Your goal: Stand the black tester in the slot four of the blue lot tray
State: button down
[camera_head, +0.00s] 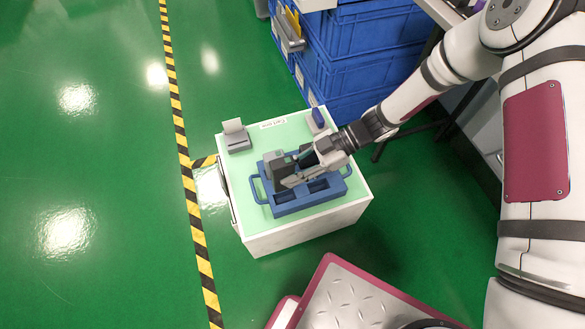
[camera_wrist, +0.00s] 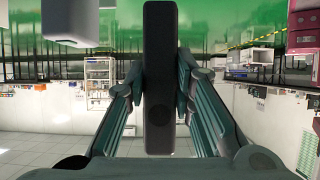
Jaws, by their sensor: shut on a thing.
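The blue lot tray (camera_head: 285,209) lies on the light green top of a white cabinet, with a handle at each end. At least two dark openings show along its near side. My gripper (camera_head: 303,172) is over the tray, reaching in from the right. In the wrist view my gripper (camera_wrist: 160,92) is shut on the black tester (camera_wrist: 160,45), a long dark bar between both fingers. In the head view the tester is mostly hidden by the gripper. I cannot tell whether its lower end touches the tray. Slot numbers cannot be read.
A grey block (camera_head: 273,160) stands at the tray's far left, close to my gripper. A grey device with a paper-like sheet (camera_head: 236,138) is at the cabinet's back left. A blue-and-grey item (camera_head: 318,119) is at the back right. Blue crates (camera_head: 360,50) are stacked behind.

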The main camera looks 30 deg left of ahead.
jog(key=shift+f+b, duration=1.9)
jog(key=shift+f, duration=1)
jog(key=shift+f+b, duration=1.4)
jog(key=shift+f, duration=1)
jog(key=c, duration=1.3)
grip_release()
jog(key=v, duration=1.2)
